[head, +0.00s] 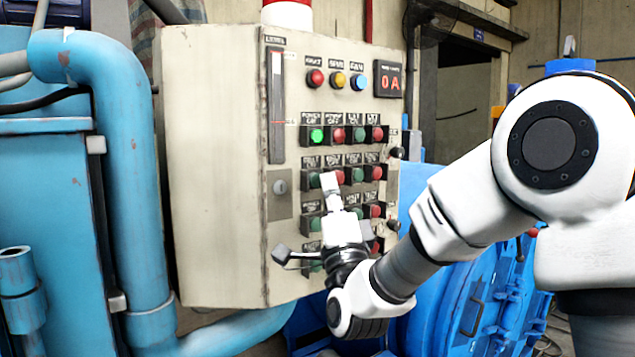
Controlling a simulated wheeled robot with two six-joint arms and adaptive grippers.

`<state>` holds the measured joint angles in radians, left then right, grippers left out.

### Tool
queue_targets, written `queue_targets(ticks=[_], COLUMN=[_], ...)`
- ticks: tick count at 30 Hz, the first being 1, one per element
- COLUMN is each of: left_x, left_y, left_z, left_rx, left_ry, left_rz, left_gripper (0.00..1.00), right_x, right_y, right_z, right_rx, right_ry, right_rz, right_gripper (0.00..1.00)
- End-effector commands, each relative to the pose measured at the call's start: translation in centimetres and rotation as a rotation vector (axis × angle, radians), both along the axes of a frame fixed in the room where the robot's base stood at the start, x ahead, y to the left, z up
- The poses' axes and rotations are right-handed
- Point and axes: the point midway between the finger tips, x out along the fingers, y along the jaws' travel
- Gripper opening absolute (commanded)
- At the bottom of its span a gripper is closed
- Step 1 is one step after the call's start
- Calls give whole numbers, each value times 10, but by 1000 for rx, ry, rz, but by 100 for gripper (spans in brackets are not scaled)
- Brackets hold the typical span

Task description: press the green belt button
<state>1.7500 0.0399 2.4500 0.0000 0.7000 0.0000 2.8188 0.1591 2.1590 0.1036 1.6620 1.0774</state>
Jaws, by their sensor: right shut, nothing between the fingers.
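The control panel (220,170) is a cream metal cabinet with rows of green and red push buttons on its front. A lit green button (316,135) is at the left of the top button row. Unlit green buttons sit in the rows below, one (314,180) just left of my right gripper's tip. The small labels are unreadable, so I cannot tell which is the belt button. My right gripper (329,182) is shut and empty, pointing up in front of the second row. It hides parts of the lower rows. I cannot tell whether it touches the panel. My left gripper is out of view.
Red, yellow and blue lamps (338,80) and a red "0A" display (389,79) are above the buttons. Thick blue pipes (130,180) stand left of the cabinet. Blue machinery (470,295) is at lower right.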

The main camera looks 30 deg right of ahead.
Motion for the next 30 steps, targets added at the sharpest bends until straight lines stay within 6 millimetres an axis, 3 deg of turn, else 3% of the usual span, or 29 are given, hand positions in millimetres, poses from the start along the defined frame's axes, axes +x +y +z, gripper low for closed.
queue_targets(ticks=[30], left_x=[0], left_y=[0], left_z=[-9], left_rx=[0], left_ry=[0], left_rz=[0], left_gripper=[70], right_x=[12], right_y=[1], right_z=[0], right_rx=[-1], right_ry=[-2], right_rz=[0], right_gripper=[0])
